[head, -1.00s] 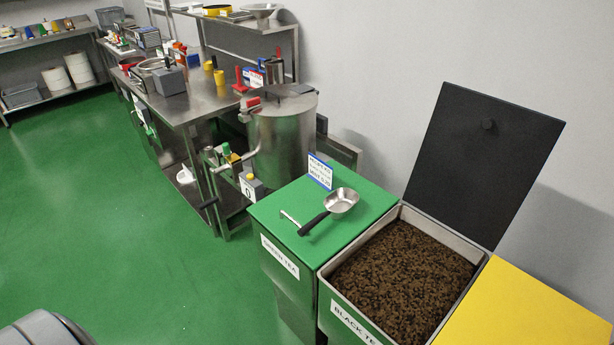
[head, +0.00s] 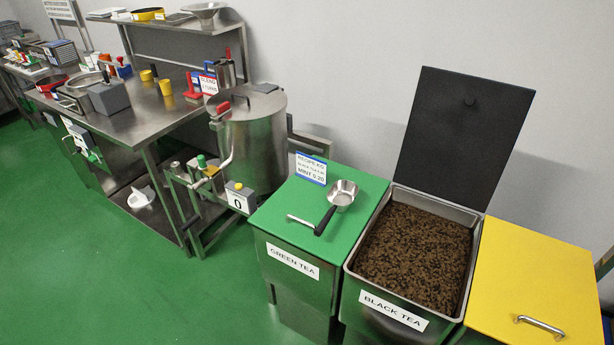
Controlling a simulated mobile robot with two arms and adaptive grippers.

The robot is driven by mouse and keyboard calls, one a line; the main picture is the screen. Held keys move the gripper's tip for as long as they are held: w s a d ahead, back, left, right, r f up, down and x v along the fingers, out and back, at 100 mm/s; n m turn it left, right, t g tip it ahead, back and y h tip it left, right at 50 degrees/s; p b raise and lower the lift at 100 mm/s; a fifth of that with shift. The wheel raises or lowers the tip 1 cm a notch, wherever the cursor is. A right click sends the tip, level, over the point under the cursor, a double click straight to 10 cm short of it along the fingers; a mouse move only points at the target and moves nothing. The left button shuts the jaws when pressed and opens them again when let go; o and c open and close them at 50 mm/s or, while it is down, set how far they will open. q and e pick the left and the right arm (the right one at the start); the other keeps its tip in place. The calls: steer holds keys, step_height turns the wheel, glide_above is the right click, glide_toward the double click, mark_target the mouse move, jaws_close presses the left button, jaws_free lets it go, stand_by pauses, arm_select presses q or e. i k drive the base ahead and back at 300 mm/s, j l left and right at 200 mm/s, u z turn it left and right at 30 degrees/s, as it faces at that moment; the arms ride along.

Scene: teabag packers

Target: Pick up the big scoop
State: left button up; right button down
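The big scoop (head: 342,195) lies on the green lid (head: 283,206) of the green tea bin. It has a shiny metal bowl toward the back right and a black handle (head: 325,220) pointing toward the front left. The lid's metal bar handle lies just left of the scoop's handle. Neither of my grippers shows in the head view.
The black tea bin (head: 480,238) stands open to the right, full of dark leaves, its black lid (head: 452,140) raised behind. A yellow-lidded bin (head: 535,285) is at far right. A recipe sign (head: 311,168) stands behind the scoop. A steel drum (head: 253,140) and worktable (head: 140,122) are left. Green floor is clear in front.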

mark_target(342, 194)
steer(key=z, duration=2.4)
steer(key=u, duration=2.2)
steer(key=i+l+u, duration=0.15)
steer(key=l+u, duration=0.15)
steer(key=u, duration=0.15)
steer(key=i+l+u, duration=0.1)
steer(key=l+u, duration=0.25)
steer(key=u, duration=0.15)
